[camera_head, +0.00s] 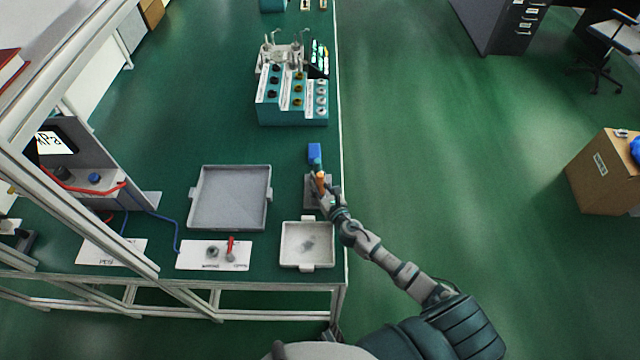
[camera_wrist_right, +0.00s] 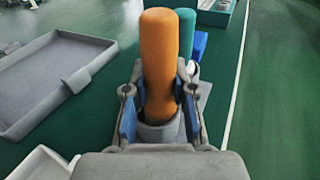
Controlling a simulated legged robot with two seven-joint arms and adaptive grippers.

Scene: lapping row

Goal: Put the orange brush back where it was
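The orange brush (camera_head: 320,182) stands roughly upright at the right edge of the table, by a small grey stand (camera_head: 311,198). In the right wrist view, its thick orange handle (camera_wrist_right: 159,62) rises between the two blue-padded fingers of my right gripper (camera_wrist_right: 160,108). The fingers look closed on the handle, one on each side. A grey round part (camera_wrist_right: 158,133) surrounds or ends the handle's lower end; I cannot tell if the brush rests in the stand. My right gripper also shows in the head view (camera_head: 324,196). My left gripper is not in view.
A teal cylinder (camera_wrist_right: 186,35) and a blue object (camera_head: 314,152) stand just behind the brush. A large grey tray (camera_head: 231,226) and a small pale tray (camera_head: 307,264) lie nearby. A teal rack (camera_head: 290,118) stands farther back. Open floor lies to the right.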

